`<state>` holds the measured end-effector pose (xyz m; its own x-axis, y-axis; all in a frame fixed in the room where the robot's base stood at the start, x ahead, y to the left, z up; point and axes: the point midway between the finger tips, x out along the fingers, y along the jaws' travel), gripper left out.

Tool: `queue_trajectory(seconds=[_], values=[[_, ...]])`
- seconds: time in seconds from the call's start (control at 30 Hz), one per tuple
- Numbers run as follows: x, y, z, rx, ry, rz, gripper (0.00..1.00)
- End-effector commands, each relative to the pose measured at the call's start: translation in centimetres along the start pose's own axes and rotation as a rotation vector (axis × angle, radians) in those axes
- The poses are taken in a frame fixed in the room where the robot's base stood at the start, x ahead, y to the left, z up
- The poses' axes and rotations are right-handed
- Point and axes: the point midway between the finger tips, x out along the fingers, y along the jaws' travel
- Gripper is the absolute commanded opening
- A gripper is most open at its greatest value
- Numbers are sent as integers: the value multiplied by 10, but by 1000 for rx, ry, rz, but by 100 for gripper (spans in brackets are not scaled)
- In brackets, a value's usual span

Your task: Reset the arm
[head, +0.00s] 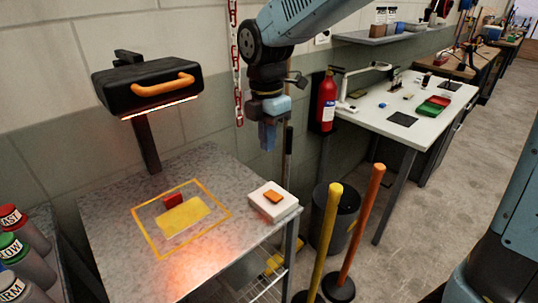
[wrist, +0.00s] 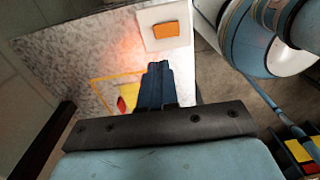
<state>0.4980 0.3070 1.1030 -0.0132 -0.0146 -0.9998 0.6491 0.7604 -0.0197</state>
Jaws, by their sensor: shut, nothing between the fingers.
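My gripper (head: 268,135) hangs in the air above the right back part of the grey speckled table (head: 110,205), fingers pointing down. Its blue fingers are together and hold nothing. In the wrist view my gripper (wrist: 156,68) points toward the same table, with a white block bearing an orange top (wrist: 166,30) beyond it. My arm reaches in from the top of the head view.
A lamp with an orange handle (head: 150,85) glows over the table. A yellow-outlined square holds a yellow patch (head: 184,216) and a red block (head: 173,200). The white block (head: 284,205) sits at the right edge. A fire extinguisher (head: 326,103) and yellow and orange posts (head: 364,225) stand right.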

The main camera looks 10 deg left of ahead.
Motion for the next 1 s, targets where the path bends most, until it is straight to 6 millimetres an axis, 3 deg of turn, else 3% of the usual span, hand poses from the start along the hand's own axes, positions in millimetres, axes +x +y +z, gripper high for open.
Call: queue_trajectory(seconds=[0.57,0.77,1.0], values=[[-11,-2,3,25,-2,6,0],[-30,-36,36,311,-19,68,0],[-55,-106,82,856,-20,189,0]])
